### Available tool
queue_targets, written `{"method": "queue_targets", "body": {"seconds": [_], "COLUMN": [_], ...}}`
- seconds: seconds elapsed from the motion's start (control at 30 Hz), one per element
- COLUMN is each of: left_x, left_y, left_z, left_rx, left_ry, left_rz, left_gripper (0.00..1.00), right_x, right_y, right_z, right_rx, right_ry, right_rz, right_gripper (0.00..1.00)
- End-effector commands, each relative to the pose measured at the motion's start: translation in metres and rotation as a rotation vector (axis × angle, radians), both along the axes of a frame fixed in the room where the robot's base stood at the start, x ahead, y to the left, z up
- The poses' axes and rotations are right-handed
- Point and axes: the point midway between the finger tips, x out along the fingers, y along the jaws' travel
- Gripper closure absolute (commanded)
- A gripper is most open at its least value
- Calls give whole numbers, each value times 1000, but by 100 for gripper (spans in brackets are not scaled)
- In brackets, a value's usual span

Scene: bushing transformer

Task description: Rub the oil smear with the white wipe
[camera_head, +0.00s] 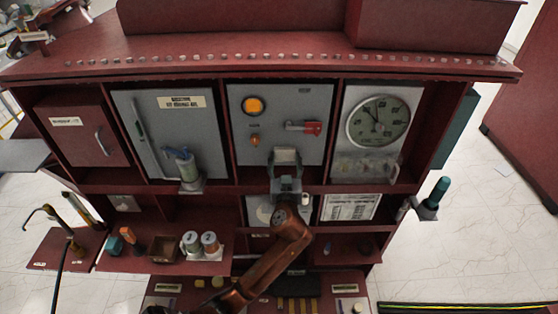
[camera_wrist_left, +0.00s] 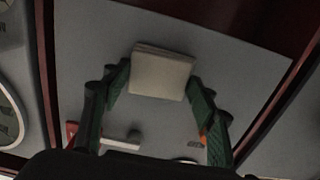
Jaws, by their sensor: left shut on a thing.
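My left gripper (camera_head: 285,160) is in front of the grey middle panel (camera_head: 305,103), below its red-handled switch (camera_head: 304,127). In the left wrist view the green fingers of the left gripper (camera_wrist_left: 160,85) are shut on the white wipe (camera_wrist_left: 160,72), a pale folded pad held between the tips. The wipe also shows in the head view (camera_head: 285,154). Grey panel surface (camera_wrist_left: 100,40) fills the wrist view behind it; I cannot tell whether the wipe touches it. I cannot make out the oil smear in either view. My right gripper is not in view.
A round gauge (camera_head: 378,121) is right of the middle panel. A grey cabinet door (camera_head: 170,125) with a spray bottle (camera_head: 186,167) in front is to the left. Two jars (camera_head: 200,243) stand on the lower left shelf. A teal-handled tool (camera_head: 437,193) sits at the right side.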

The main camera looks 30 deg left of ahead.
Motion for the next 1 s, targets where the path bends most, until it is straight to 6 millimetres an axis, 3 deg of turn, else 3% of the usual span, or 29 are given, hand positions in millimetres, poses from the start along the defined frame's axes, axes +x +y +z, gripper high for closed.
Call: {"method": "queue_targets", "body": {"seconds": [1.0], "left_x": [33], "left_y": [-49], "left_z": [-1], "left_rx": [-1], "left_ry": [-1], "left_rz": [-3], "left_gripper": [66], "right_x": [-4], "right_y": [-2], "right_z": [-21], "right_rx": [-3], "right_ry": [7], "right_rz": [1], "right_gripper": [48]}}
